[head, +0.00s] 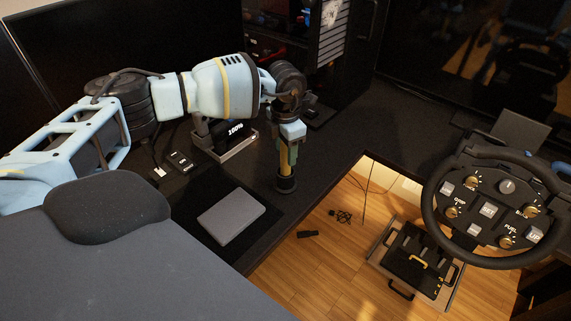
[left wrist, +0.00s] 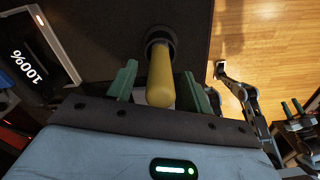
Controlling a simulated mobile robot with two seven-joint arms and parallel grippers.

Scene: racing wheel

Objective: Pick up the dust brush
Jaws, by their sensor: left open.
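The dust brush (head: 286,184) stands upright on the dark desk, near the desk's inner edge. It has a yellow handle and a dark round base. In the left wrist view the brush's yellow handle (left wrist: 161,78) points up towards the camera. My left gripper (head: 289,156) comes down over the brush from above. In the left wrist view my left gripper's green fingers (left wrist: 159,84) are apart, one on each side of the handle. I cannot tell whether either finger touches it.
A grey book-like block (head: 231,216) lies on the desk left of the brush. A stand with a "100%" display (head: 235,130) is behind it. The racing wheel (head: 490,208) is at the right. Beyond the desk edge are wooden floor and pedals (head: 415,262).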

